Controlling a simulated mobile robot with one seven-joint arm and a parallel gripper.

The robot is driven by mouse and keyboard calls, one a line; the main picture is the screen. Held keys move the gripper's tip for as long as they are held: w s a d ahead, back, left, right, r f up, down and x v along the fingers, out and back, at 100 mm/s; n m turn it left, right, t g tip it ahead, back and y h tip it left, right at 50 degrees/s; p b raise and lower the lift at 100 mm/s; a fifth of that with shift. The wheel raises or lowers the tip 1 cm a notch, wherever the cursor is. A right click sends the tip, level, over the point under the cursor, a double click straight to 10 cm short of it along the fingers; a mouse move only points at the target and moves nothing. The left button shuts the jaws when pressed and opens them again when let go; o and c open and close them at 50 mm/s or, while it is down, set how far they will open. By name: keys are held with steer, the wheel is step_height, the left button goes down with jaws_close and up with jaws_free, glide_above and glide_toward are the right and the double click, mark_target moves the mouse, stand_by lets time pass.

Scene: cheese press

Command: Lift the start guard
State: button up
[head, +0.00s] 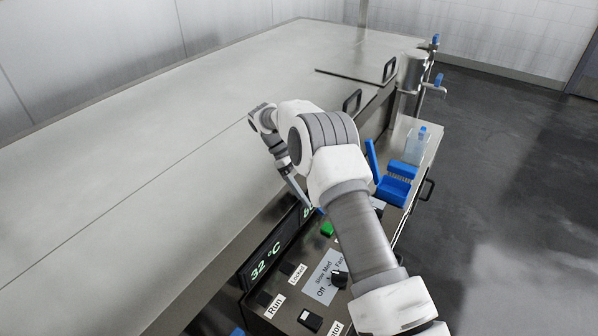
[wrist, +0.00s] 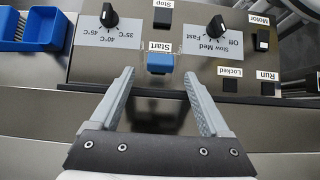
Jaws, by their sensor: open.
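The start guard (wrist: 160,62) is a small blue cover on the dark control panel, just beside the "Start" label in the wrist view. In the head view my arm covers most of this part of the panel.
A temperature dial (wrist: 109,16) and a speed dial (wrist: 216,27) flank the guard. A Stop button (wrist: 163,16) is beyond it. Locked, Run and Motor controls are at the right. A blue holder (head: 393,189) and a bottle (head: 415,146) stand past the panel. A large steel vat (head: 150,130) lies left.

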steer(key=shift+p+v, duration=0.35)
steer(key=shift+v, duration=3.65)
steer(key=shift+s, duration=0.1)
steer(key=shift+r, duration=0.1)
steer(key=shift+d+r, duration=0.2)
steer(key=s+d+r+t+y+b, duration=0.3)
steer(key=s+d+r+t+y, duration=0.25)
steer(key=d+r, duration=0.2)
steer(key=shift+g+y, duration=0.45)
steer(key=f, duration=0.5)
steer(key=f+b, duration=0.1)
steer(key=f, duration=0.5)
steer(key=a+f+b, duration=0.1)
steer(key=f, duration=0.4)
steer(key=shift+w+f, duration=0.25)
